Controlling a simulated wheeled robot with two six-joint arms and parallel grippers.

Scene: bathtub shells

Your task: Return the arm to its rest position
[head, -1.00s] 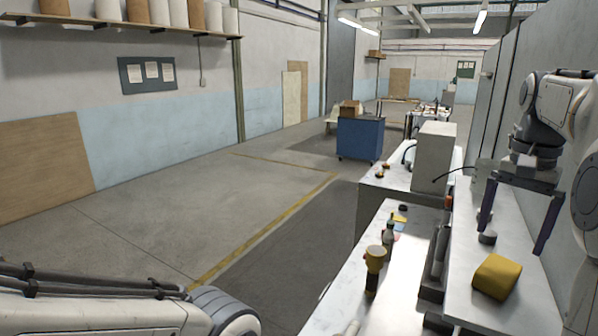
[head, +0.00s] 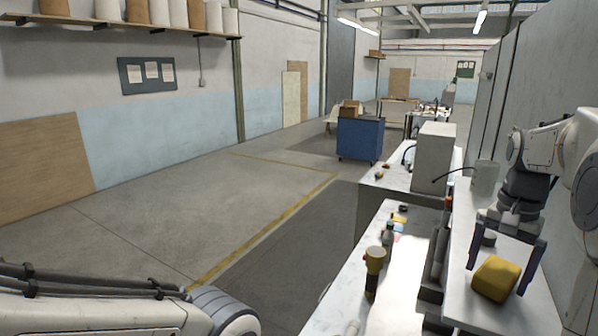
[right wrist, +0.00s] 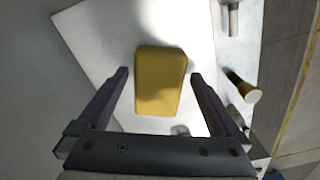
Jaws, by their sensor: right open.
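My right gripper (head: 496,281) is open, pointing down over the white tabletop on the right in the head view. A yellow block with rounded edges (head: 497,279) lies on the white surface, seen between its two fingers. In the right wrist view, the open gripper (right wrist: 160,78) has the yellow block (right wrist: 159,85) ahead between the fingers, with a gap on either side. The height of the fingertips above the table is hard to tell. My left arm shows at bottom left in the head view; its gripper is outside the picture.
A tall grey box (head: 434,157) stands farther back. A wall (head: 560,70) lies close on the right.

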